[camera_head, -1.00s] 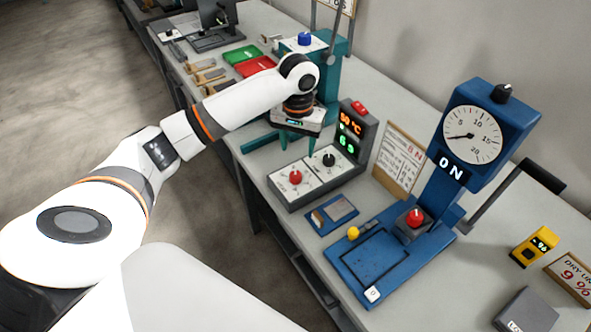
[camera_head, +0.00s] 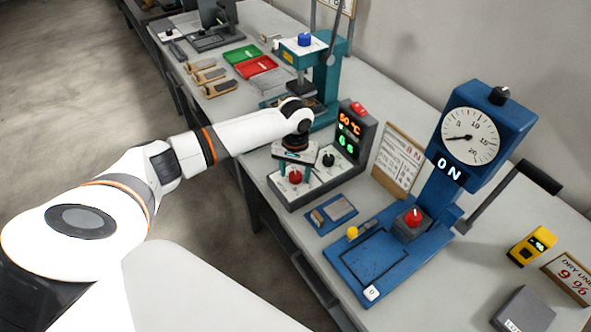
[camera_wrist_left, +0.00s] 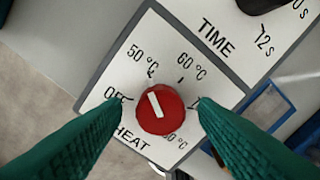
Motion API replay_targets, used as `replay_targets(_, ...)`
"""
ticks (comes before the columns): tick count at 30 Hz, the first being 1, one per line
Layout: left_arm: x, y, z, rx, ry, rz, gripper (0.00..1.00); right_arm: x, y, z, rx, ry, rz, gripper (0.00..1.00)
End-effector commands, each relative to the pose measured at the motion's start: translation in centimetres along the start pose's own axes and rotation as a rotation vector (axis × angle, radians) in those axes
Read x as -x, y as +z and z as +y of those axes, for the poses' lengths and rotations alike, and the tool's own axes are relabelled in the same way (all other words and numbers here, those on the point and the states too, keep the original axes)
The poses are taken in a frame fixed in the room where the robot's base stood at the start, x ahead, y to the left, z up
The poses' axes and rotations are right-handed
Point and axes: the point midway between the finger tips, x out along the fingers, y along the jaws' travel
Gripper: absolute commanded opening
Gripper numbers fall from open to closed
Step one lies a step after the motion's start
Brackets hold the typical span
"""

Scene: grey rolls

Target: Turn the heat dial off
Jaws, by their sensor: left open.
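The red heat dial (camera_wrist_left: 168,122) sits on the white HEAT panel, and its white pointer line is turned toward the 50 °C mark. OFF is printed to its left in the wrist view. In the head view the dial (camera_head: 295,178) is on the control box (camera_head: 325,191), whose display (camera_head: 348,128) reads 50 °C and a green 6 s. My left gripper (camera_wrist_left: 163,104) is open, with one green fingertip on each side of the dial and gaps showing. In the head view the gripper (camera_head: 294,170) is right at the dial. My right gripper is out of view.
A black time dial (camera_head: 328,160) is beside the heat dial. A red switch (camera_head: 359,109) tops the display. A teal press (camera_head: 325,85) stands behind, and a blue gauge machine (camera_head: 440,185) marked ON stands to the right. A small blue tray (camera_head: 331,214) lies in front.

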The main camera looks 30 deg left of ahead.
Motion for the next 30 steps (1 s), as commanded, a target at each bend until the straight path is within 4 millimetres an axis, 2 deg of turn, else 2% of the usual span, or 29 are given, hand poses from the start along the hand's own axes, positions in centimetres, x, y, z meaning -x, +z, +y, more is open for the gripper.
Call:
replay_targets(6,0.0,0.0,0.0,0.000,0.000,0.000,0.54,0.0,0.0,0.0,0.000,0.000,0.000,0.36)
replay_targets(12,0.0,0.0,0.0,0.000,0.000,0.001,0.21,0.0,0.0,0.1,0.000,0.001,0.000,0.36)
replay_targets(15,0.0,0.0,0.0,0.000,0.000,0.001,0.10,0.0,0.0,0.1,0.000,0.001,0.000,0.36)
replay_targets(23,0.2,-0.1,-0.1,0.032,-0.001,0.003,0.10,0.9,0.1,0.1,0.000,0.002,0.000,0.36)
replay_targets(30,0.6,-0.1,-0.1,0.163,-0.001,0.006,0.10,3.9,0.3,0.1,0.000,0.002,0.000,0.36)
